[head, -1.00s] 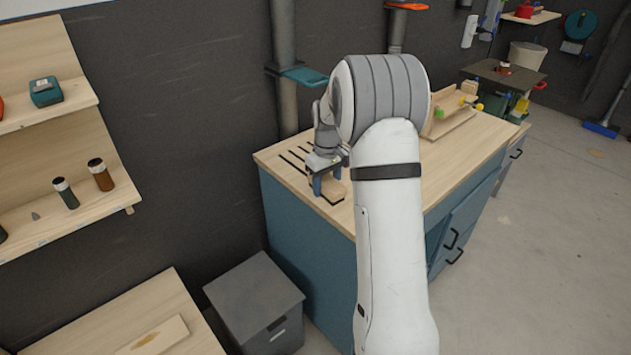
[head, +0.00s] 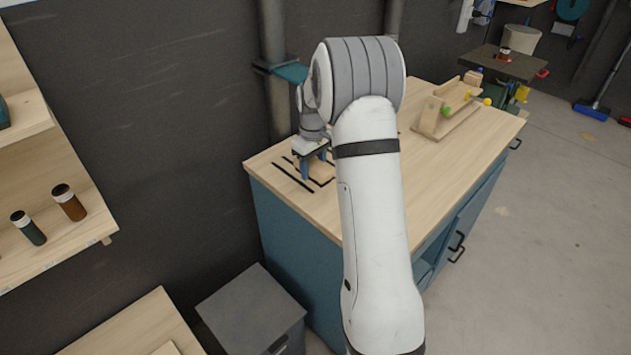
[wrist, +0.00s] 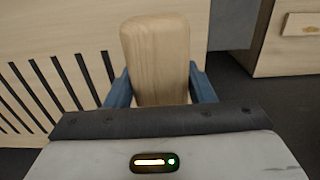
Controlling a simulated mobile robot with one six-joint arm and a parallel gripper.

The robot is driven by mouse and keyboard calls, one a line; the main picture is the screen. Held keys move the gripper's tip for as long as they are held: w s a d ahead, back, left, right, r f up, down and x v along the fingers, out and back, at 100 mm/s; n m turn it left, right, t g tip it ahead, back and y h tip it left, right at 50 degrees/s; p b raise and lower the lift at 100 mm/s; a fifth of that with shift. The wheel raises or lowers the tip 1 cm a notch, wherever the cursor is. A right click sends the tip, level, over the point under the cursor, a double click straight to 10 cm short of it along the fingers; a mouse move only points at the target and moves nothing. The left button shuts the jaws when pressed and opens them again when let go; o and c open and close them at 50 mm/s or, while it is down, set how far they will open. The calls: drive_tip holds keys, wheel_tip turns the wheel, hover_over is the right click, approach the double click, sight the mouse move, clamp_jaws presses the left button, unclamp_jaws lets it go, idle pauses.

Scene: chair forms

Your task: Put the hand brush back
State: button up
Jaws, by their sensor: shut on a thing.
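My gripper (head: 314,166) is over the left part of the light wooden workbench (head: 375,208), close to a set of dark slots (head: 292,173). Its blue fingers are shut on a pale wooden piece (wrist: 156,58), which I take to be the hand brush. In the wrist view it fills the space between the fingers, with its rounded end pointing away from the gripper. No bristles show. In the head view the brush (head: 321,172) is small and partly hidden by the gripper, and I cannot tell whether it touches the bench top.
A wooden rack with yellow and green bits (head: 450,112) stands at the bench's back right. A grey bin (head: 250,312) is on the floor at the left. A shelf with bottles (head: 68,204) is at the far left. The bench's middle is clear.

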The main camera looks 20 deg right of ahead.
sight(315, 192)
wheel_tip(315, 192, down, 2)
drive_tip(key=shift+f, duration=0.1)
drive_tip(key=shift+d+f+p, duration=0.15)
drive_tip(key=shift+f+p, duration=0.25)
drive_tip(key=shift+f, duration=1.6)
drive_tip(key=shift+f, duration=0.1)
drive_tip(key=o, duration=0.9)
drive_tip(key=shift+o, duration=0.2)
